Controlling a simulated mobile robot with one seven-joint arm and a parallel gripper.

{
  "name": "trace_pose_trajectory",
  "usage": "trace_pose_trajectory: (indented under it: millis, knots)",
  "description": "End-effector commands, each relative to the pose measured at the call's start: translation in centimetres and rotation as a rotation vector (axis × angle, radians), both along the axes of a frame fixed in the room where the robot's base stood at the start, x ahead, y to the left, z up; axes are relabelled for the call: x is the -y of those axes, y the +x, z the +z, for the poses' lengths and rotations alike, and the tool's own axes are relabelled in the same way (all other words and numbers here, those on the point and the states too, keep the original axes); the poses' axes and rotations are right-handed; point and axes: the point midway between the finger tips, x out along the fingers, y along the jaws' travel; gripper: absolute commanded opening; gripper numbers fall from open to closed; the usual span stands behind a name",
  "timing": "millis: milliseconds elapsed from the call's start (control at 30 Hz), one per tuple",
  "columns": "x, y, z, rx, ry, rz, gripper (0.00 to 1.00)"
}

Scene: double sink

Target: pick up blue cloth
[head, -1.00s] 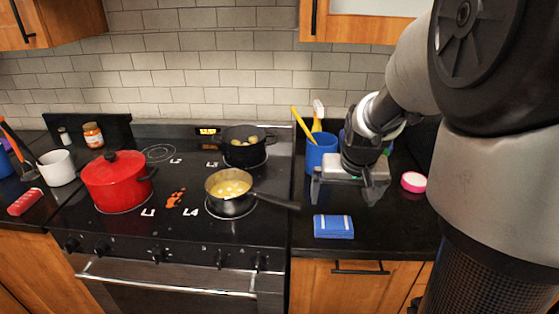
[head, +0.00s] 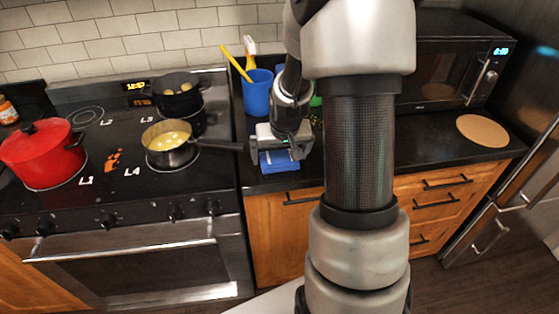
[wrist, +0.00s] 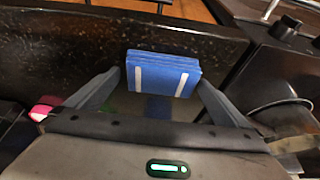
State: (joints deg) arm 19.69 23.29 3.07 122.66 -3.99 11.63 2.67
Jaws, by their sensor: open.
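The blue cloth (head: 279,161) is a folded blue pad with white stripes, lying on the black counter right of the stove, near the front edge. In the wrist view the blue cloth (wrist: 162,75) sits ahead, between my two finger lines. My gripper (head: 280,158) is open and stands over the cloth in the head view, hiding its back part. In the wrist view the fingers of my gripper (wrist: 162,82) are apart on either side of the cloth. I cannot tell whether they touch it.
A blue cup (head: 257,93) with a yellow utensil stands behind my gripper. The pan (head: 169,151) of yellow food has its handle reaching toward my gripper from the left. A red pot (head: 42,154) is farther left. A microwave (head: 436,75) and round board (head: 482,131) are at right.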

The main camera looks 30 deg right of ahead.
Motion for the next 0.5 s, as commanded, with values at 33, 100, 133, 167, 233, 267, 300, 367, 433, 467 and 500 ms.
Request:
trace_pose_trajectory:
  millis: [33, 100, 133, 167, 233, 267, 300, 367, 433, 467, 500]
  knots:
    - [0.01, 0.03, -0.06, 0.0, 0.0, 0.0, 1.0]
    - [0.01, 0.04, -0.03, 0.001, 0.0, 0.0, 1.0]
    - [0.01, 0.04, -0.02, 0.001, 0.0, 0.0, 1.0]
    - [0.01, 0.04, -0.02, 0.001, 0.0, 0.0, 1.0]
    - [0.02, 0.02, -0.01, 0.001, 0.0, 0.0, 0.93]
    - [0.02, 0.02, -0.01, 0.001, 0.0, 0.0, 0.88]
    - [0.02, 0.02, 0.0, 0.001, 0.0, 0.0, 0.81]
    - [0.02, 0.02, 0.0, 0.001, 0.0, 0.0, 0.71]
    - [0.02, 0.02, 0.01, 0.001, 0.0, 0.0, 0.63]
    - [0.02, 0.03, 0.02, 0.001, 0.0, 0.0, 0.6]
    - [0.02, 0.02, 0.02, 0.001, 0.0, 0.0, 0.59]
